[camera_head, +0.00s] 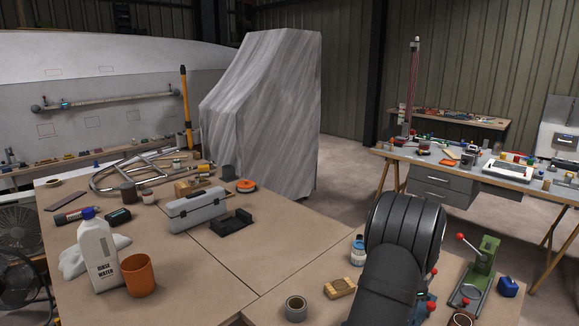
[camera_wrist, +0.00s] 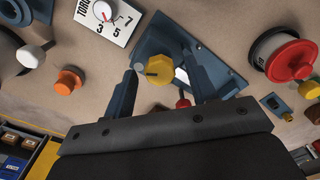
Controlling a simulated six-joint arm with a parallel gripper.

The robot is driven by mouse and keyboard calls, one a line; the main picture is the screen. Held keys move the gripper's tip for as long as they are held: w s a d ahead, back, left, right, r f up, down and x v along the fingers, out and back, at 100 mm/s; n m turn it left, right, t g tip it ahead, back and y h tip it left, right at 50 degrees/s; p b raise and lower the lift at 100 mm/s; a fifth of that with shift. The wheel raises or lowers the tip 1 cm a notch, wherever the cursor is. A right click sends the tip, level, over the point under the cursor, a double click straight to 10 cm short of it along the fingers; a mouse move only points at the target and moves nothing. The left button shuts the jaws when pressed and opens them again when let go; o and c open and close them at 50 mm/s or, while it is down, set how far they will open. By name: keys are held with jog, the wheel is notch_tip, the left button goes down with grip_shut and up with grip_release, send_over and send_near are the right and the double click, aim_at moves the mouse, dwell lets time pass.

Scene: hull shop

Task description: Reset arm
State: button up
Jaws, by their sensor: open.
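My gripper (camera_wrist: 158,62) is open in the wrist view, with its two dark blue-grey fingers spread apart. A yellow knob (camera_wrist: 160,71) on a blue plate (camera_wrist: 222,72) shows between and beyond the fingers. I cannot tell how far it is from the fingertips, and nothing is seen gripped. In the head view my dark arm covers part of the bench at the lower right, and the gripper itself is hidden there.
The wrist view shows a torque dial card (camera_wrist: 108,17), an orange knob (camera_wrist: 69,80) and a red-topped round fixture (camera_wrist: 285,58). In the head view a green press (camera_head: 482,268), a wooden block (camera_head: 340,288) and a grey ring (camera_head: 296,308) stand near my arm.

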jog(key=n, duration=0.5)
jog(key=shift+n, duration=0.3)
dwell(1.9)
